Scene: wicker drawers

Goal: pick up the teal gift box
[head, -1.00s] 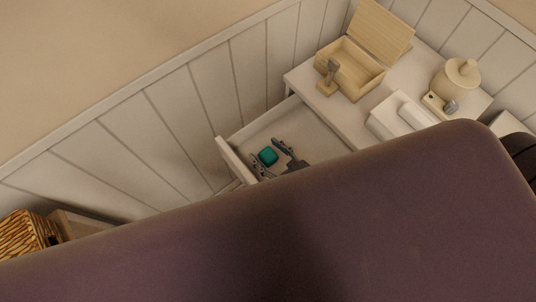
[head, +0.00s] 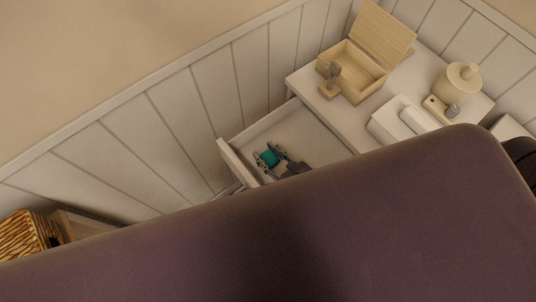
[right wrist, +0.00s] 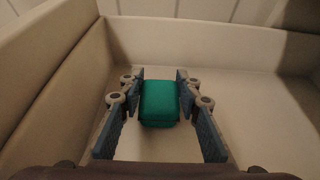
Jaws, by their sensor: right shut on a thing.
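The teal gift box (head: 270,158) is in the open white drawer, near the drawer's front end. In the right wrist view the teal gift box (right wrist: 159,102) sits between the two fingers. My right gripper (head: 268,156) is shut on it, with one finger on each side; the gripper also shows in the right wrist view (right wrist: 160,92). Whether the box touches the drawer floor is hard to tell. My left gripper is not in view.
The drawer (head: 312,133) has raised walls around the box, and its floor is otherwise clear where visible. A wicker basket (head: 25,234) is at far left.

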